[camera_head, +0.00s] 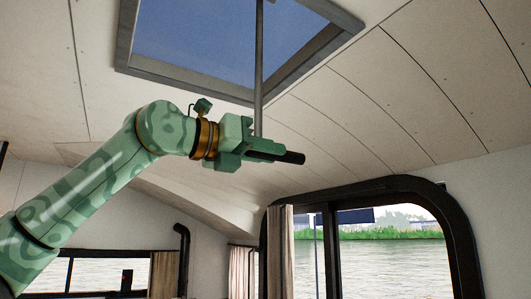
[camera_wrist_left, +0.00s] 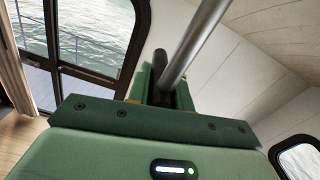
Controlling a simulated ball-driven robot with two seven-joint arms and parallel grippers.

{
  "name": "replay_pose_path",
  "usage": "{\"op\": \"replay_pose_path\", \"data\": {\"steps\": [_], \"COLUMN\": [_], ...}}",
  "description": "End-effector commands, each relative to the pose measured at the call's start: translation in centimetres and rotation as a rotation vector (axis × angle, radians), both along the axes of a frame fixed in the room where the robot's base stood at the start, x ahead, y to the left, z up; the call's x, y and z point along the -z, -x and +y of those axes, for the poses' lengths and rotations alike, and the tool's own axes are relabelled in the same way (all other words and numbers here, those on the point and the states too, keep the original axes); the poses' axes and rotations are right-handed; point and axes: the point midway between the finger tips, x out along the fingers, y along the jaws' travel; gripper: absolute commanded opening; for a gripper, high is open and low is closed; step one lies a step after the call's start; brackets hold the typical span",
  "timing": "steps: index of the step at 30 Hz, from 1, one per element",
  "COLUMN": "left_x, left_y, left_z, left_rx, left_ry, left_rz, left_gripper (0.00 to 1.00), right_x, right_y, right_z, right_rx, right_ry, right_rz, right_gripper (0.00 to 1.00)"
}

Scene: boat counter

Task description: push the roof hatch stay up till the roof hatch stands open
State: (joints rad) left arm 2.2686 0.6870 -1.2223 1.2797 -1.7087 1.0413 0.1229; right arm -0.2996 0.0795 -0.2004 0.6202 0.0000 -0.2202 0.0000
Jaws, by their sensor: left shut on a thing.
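The roof hatch stay (camera_head: 259,70) is a thin grey rod hanging nearly upright from the hatch opening. Its top runs out of the head view. A black grip (camera_head: 292,157) sticks out at its lower end. My left gripper (camera_head: 266,151) is shut on this grip, just below the rod. The left wrist view also shows the rod (camera_wrist_left: 192,45) slanting up from between the fingers (camera_wrist_left: 163,88). The roof hatch frame (camera_head: 185,82) surrounds an opening with blue sky in it. The hatch lid cannot be made out. My right gripper is not in view.
The panelled ceiling (camera_head: 400,90) curves down on the right. A dark-framed door or window (camera_head: 455,225) with a curtain (camera_head: 279,250) stands below it, with water outside. The air around the left gripper looks clear.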

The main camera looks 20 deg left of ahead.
Motion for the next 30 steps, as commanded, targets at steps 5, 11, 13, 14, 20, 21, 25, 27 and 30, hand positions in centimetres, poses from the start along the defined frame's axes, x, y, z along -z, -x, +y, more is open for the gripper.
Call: {"op": "replay_pose_path", "data": {"steps": [5, 11, 13, 14, 20, 21, 25, 27, 30], "left_x": [-6.5, -10.3, -10.9, -11.0, -10.9, -10.9, -10.8, -10.8, -10.7], "left_y": [0.1, 0.1, 0.2, 0.2, 0.2, 0.2, 0.1, 0.1, 0.1], "left_z": [0.1, 0.1, 0.2, 0.2, 0.2, 0.2, 0.2, 0.1, 0.1], "left_rx": [-0.003, -0.002, -0.002, -0.002, -0.002, -0.002, -0.003, -0.003, -0.002], "left_ry": [0.004, 0.005, 0.005, 0.005, 0.004, 0.004, 0.004, 0.003, 0.003], "left_rz": [-0.009, -0.01, -0.011, -0.011, -0.012, -0.012, -0.009, -0.009, -0.007], "left_gripper": [0.0, 0.0, 0.0, 0.0, 0.0, 0.0, 0.27, 0.43, 0.43], "right_x": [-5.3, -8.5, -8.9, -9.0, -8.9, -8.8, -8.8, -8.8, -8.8], "right_y": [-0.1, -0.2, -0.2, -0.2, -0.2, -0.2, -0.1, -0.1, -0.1], "right_z": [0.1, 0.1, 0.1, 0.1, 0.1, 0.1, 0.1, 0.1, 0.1], "right_rx": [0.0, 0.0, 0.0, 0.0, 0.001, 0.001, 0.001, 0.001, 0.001], "right_ry": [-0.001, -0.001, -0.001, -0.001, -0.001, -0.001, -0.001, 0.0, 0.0], "right_rz": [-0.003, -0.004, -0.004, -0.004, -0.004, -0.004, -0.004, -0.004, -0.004], "right_gripper": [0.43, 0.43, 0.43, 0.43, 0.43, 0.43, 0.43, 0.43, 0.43]}}
